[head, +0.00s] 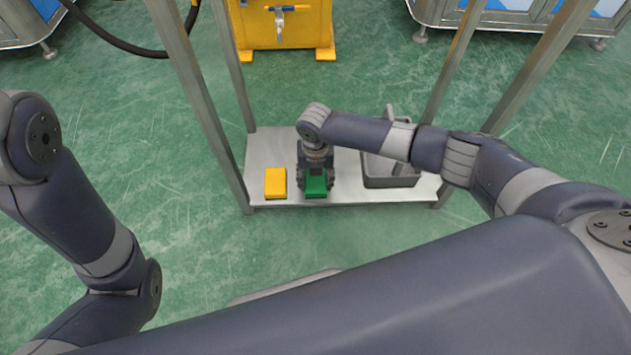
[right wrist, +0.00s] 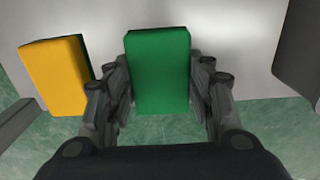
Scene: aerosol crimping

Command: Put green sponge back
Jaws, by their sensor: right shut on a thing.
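The green sponge (head: 316,187) is at the front of the low metal shelf, just right of the yellow sponge (head: 275,182). My right gripper (head: 316,181) reaches down over it from above. In the right wrist view, the green sponge (right wrist: 158,70) sits between the two fingers of my right gripper (right wrist: 160,88), which is shut on it. Whether the sponge touches the shelf I cannot tell. The yellow sponge (right wrist: 56,74) lies close beside the left finger in that view. My left arm shows at the left of the head view, but its gripper is not in view.
The low metal shelf (head: 262,150) has upright posts at its corners. A grey bin (head: 388,181) stands on the shelf to the right of my gripper. A yellow stand (head: 280,30) is on the green floor behind. Bare shelf shows behind the yellow sponge.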

